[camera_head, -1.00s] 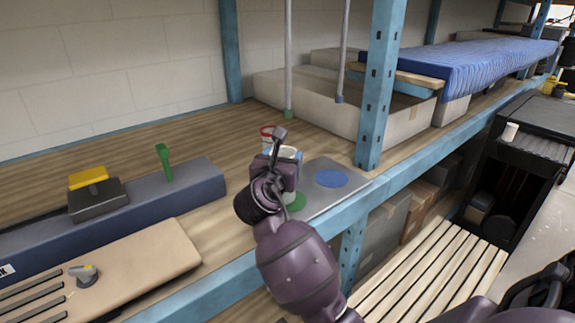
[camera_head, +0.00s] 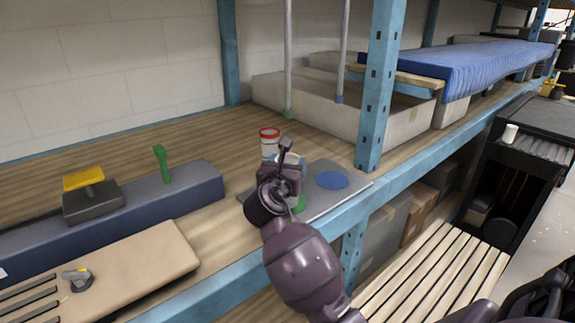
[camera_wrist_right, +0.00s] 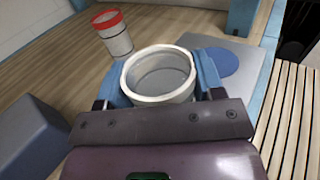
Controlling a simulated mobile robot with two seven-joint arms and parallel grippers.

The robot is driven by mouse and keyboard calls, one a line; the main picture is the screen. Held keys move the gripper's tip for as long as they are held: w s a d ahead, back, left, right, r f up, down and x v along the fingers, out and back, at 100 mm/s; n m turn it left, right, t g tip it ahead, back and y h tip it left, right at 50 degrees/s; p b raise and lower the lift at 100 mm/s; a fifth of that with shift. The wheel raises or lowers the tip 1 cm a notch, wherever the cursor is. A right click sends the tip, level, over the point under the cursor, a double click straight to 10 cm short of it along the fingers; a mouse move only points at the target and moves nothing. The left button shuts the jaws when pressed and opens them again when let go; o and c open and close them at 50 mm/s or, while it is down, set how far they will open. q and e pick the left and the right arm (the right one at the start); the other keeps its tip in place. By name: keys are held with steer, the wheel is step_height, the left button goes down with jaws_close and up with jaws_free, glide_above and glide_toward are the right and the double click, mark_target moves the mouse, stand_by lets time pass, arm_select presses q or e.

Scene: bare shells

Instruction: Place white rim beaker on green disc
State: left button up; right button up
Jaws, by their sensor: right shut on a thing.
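The white rim beaker (camera_wrist_right: 160,75) is between the blue fingers of my right gripper (camera_wrist_right: 163,82) in the right wrist view, upright, with its open top toward the camera. In the head view my right gripper (camera_head: 284,165) is shut on it, and the beaker is mostly hidden behind the gripper; only some of its white rim shows. The green disc (camera_head: 299,203) lies on the grey plate (camera_head: 333,197), partly hidden by my right gripper and just below it. I cannot tell whether the beaker touches the disc. My left gripper is not in view.
A red-rimmed beaker (camera_head: 269,142) stands behind the held one. A blue disc (camera_head: 331,180) lies on the plate's right part. A blue shelf post (camera_head: 380,90) rises behind the plate. A long dark block (camera_head: 140,205) lies at left.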

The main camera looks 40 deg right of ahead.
steer(key=shift+f, duration=0.15)
steer(key=o, duration=1.2)
steer(key=shift+c, duration=0.2)
steer(key=v, duration=1.2)
steer(key=shift+r+p, duration=0.2)
steer(key=shift+p, duration=0.2)
